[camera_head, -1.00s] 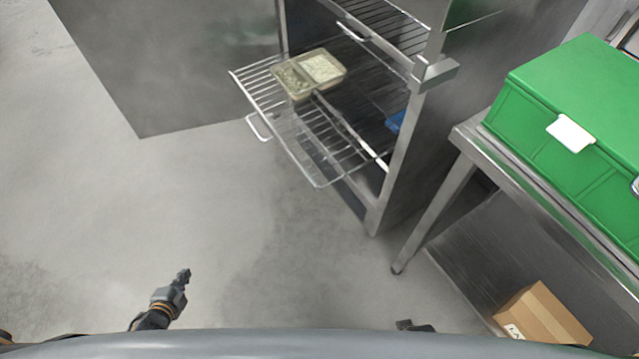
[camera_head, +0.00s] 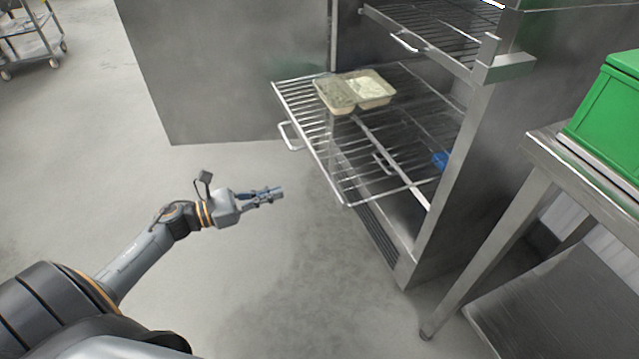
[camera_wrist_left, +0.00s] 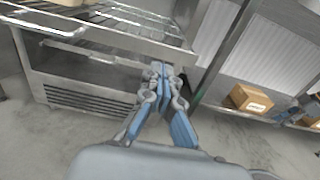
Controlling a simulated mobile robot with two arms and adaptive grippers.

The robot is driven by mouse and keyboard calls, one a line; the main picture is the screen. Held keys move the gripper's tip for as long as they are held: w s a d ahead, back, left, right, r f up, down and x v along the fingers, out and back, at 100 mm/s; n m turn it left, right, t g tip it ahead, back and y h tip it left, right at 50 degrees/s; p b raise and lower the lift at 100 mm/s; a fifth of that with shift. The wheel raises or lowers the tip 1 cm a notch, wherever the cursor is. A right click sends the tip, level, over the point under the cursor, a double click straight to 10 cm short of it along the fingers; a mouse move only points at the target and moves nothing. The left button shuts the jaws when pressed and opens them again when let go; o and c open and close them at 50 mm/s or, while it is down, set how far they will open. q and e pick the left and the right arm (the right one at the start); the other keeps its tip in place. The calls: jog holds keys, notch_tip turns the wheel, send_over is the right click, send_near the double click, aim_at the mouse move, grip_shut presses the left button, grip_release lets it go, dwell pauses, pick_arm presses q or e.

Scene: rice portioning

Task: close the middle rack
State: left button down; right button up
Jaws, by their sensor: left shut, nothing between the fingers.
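The middle rack (camera_head: 315,152) is a wire shelf pulled out of the steel cabinet (camera_head: 445,170), with a handle (camera_head: 288,137) at its front edge. It carries a two-compartment food container (camera_head: 336,97) near its left side. In the left wrist view the pulled-out rack (camera_wrist_left: 130,35) shows at the upper left. My left gripper (camera_head: 280,193) is shut and empty, in front of the rack and apart from it; its fingers also show in the left wrist view (camera_wrist_left: 160,72). My right gripper is not clearly seen in the head view.
The open cabinet door (camera_head: 235,70) stands at the left. An upper rack (camera_head: 440,45) sits inside. A steel table (camera_head: 560,165) with a green box (camera_head: 610,105) is at the right. A cardboard box (camera_wrist_left: 250,99) shows on the low shelf.

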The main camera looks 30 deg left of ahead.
pick_arm(q)
jog(key=x, duration=1.1)
jog(key=shift+w, duration=0.1)
